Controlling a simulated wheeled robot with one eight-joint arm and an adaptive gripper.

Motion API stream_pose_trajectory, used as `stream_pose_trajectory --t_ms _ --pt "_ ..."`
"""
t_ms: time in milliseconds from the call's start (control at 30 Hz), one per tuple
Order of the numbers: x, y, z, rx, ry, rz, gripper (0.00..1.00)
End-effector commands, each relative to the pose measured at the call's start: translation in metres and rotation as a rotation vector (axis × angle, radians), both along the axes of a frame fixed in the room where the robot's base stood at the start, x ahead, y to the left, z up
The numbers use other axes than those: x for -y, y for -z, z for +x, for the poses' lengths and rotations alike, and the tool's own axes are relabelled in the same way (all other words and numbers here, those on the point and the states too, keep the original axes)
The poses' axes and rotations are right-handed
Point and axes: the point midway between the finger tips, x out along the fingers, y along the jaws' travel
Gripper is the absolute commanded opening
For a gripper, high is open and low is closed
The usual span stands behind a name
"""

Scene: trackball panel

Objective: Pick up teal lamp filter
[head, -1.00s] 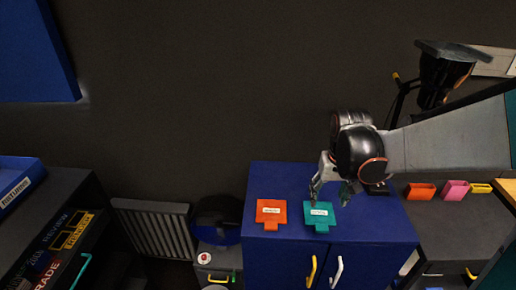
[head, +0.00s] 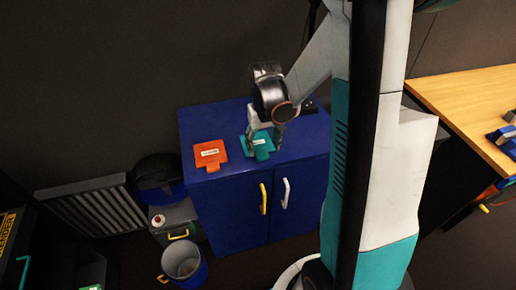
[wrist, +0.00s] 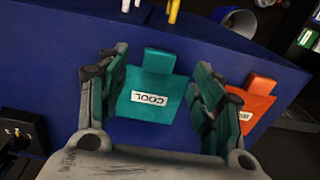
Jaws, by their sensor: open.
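The teal lamp filter (head: 258,146) lies flat on top of the blue cabinet (head: 225,118). In the wrist view the filter (wrist: 148,108) has a white label reading "COOL" and a tab pointing toward the cabinet's front edge. My gripper (wrist: 157,95) is open, with one finger on each side of the filter and nothing held. In the head view my gripper (head: 263,136) is low over the filter and hides part of it. I cannot tell whether the fingers touch the cabinet top.
An orange filter (head: 211,155) lies left of the teal one, close to one finger in the wrist view (wrist: 254,102). The cabinet's doors have yellow (head: 263,198) and white (head: 285,193) handles. A bucket (head: 184,264) stands on the floor. A wooden table (head: 465,95) is at the right.

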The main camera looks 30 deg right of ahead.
Motion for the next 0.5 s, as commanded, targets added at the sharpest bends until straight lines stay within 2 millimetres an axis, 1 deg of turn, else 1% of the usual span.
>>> stream_pose_trajectory --t_ms 167,333,400,500 --pt "0.000 0.018 0.000 0.000 0.000 0.000 0.60" --pt "0.000 0.044 0.000 0.000 0.000 0.000 0.60" --pt "0.000 0.050 0.000 0.000 0.000 0.000 0.60" --pt "0.000 0.052 0.000 0.000 0.000 0.000 0.60"
